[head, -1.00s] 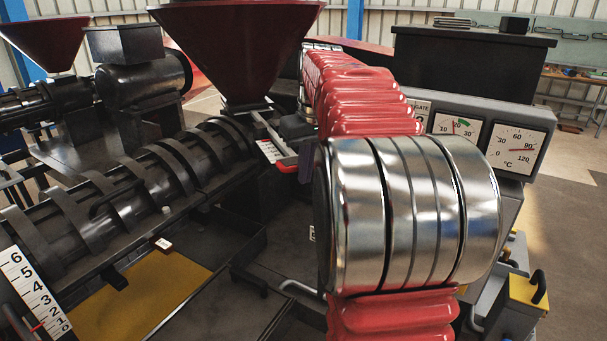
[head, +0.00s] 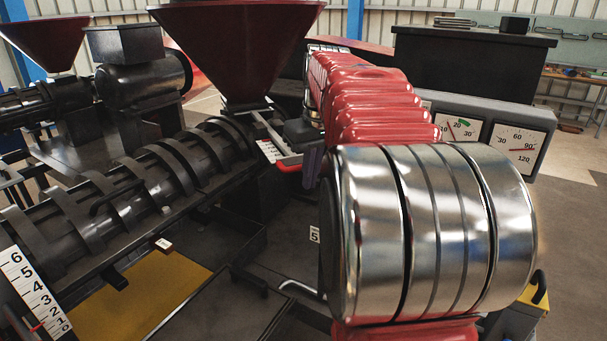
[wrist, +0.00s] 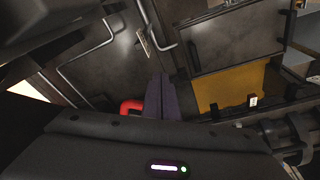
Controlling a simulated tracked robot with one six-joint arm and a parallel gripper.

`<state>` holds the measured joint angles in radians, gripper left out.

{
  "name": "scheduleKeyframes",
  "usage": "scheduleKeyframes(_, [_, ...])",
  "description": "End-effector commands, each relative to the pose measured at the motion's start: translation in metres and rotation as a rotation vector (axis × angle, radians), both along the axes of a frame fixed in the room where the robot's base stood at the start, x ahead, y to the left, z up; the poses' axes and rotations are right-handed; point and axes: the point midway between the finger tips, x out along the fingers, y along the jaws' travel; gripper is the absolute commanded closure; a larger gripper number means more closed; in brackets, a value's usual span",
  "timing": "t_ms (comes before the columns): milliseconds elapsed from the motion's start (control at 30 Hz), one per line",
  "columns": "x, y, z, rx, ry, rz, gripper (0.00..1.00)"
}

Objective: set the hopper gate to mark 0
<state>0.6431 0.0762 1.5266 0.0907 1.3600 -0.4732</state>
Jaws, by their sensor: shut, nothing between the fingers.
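The dark red hopper (head: 235,45) stands above the black barrel. Under it is the hopper gate, with a pale marked strip (head: 268,150) and a red handle (head: 290,167) at its right end. The strip's marks are too small to read. My gripper's dark purple fingers (head: 312,165) are just right of the handle, partly hidden behind my arm. In the wrist view the fingers (wrist: 160,95) are shut with nothing between them. The bent red handle (wrist: 130,106) is immediately left of them, outside the jaws. I cannot tell whether they touch.
The black ribbed barrel (head: 130,175) runs across the left. A numbered scale (head: 38,295) is at lower left, near a yellow panel (head: 150,290). A gauge panel (head: 518,150) stands right of my arm. Bent pipes (wrist: 95,52) show in the wrist view.

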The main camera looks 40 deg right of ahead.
Motion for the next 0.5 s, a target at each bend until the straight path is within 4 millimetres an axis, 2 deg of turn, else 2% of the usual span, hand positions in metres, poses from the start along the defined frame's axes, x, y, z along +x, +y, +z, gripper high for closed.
scheduleKeyframes(167, [0.0,0.0,0.002,0.0,0.0,0.0,1.0])
scheduleKeyframes(500, [0.001,-0.001,0.02,-0.001,-0.001,-0.001,1.0])
